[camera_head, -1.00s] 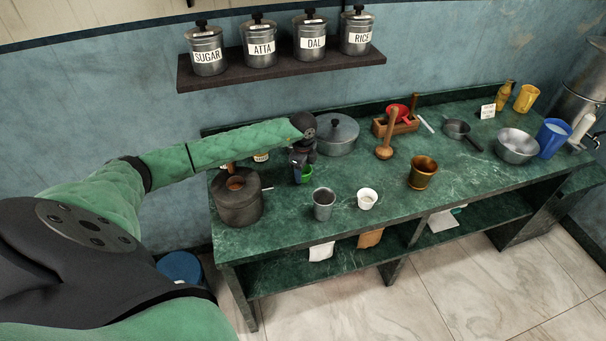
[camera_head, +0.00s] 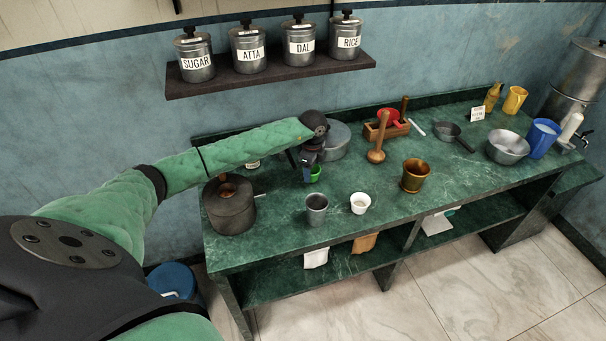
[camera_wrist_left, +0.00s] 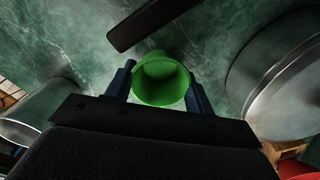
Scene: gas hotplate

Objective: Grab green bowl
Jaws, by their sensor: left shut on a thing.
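The green bowl (camera_wrist_left: 160,80) sits between the two blue-tipped fingers of my left gripper (camera_wrist_left: 160,92) in the left wrist view. The fingers are shut on its sides, and its open mouth faces the camera. In the head view the green bowl (camera_head: 316,172) shows at the fingertips of my left gripper (camera_head: 310,176), over the back part of the green counter. The gripper covers part of the bowl. I cannot tell whether the bowl touches the counter. My right gripper is in neither view.
A lidded pot (camera_head: 336,140) stands close behind the left gripper. A dark round stove (camera_head: 230,208) is at the counter's left end. A metal cup (camera_head: 317,208), a white cup (camera_head: 360,203) and a brass mortar (camera_head: 417,175) stand in front and to the right.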

